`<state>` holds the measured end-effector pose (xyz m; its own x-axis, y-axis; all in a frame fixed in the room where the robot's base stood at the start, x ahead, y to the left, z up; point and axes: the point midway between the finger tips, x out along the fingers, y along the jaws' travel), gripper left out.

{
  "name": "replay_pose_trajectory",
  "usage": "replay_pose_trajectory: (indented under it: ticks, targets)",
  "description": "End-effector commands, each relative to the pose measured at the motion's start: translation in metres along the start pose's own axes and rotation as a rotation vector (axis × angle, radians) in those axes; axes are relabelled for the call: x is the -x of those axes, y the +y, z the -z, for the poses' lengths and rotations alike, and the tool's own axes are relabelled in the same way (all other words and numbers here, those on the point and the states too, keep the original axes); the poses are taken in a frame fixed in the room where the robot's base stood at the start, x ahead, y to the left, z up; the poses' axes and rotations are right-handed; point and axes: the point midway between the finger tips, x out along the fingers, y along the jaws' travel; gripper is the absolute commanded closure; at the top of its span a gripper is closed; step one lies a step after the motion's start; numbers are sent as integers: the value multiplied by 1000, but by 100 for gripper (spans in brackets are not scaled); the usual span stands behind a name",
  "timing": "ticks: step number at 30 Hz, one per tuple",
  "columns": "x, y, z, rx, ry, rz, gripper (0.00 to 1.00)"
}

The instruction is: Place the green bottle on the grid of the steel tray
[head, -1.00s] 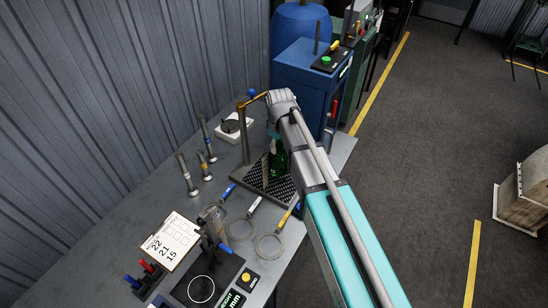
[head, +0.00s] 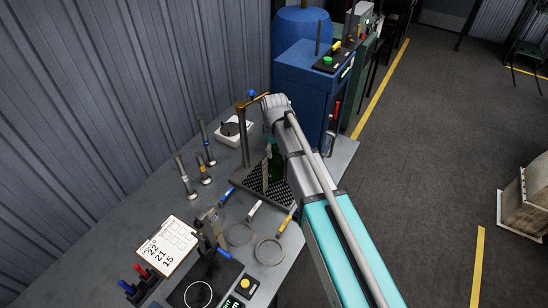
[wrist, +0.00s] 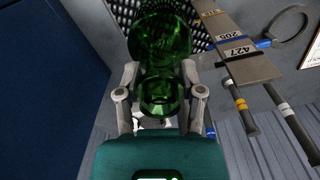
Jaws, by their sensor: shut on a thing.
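The green bottle (head: 277,165) is over the steel tray in the head view, partly hidden by my arm. In the wrist view the bottle (wrist: 160,40) is between the two fingers of my gripper (wrist: 160,78), which is shut on it. The steel tray (head: 252,194) has a dark perforated grid and lies on the grey bench; a corner of the grid (wrist: 203,38) shows behind the bottle in the wrist view. I cannot tell whether the bottle's base touches the grid.
A brown post (head: 243,137) stands at the tray's back edge, close to my wrist. A blue cabinet (head: 300,85) is behind. Ring-ended gauges (head: 270,251), a clipboard (head: 168,245) and several upright tools (head: 186,178) crowd the bench to the left and front.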

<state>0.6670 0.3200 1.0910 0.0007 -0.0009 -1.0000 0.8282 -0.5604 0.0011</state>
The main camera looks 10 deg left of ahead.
Motion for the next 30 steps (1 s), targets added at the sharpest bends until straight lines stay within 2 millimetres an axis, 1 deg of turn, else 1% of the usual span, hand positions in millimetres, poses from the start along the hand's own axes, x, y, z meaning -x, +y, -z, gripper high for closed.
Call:
replay_pose_trajectory:
  ticks: [1, 8, 21, 26, 27, 29, 30]
  targets:
    - [-9, 0, -1, 0, 0, 0, 100]
    - [-24, 0, -1, -1, 0, 0, 100]
    - [-26, 1, -1, -2, 0, 0, 100]
    - [-30, 1, -2, -2, 0, 0, 100]
    - [-28, 1, -2, -2, 0, 0, 43]
    - [-28, 1, -2, -2, 0, 0, 31]
    - [-28, 1, -2, -2, 0, 0, 24]
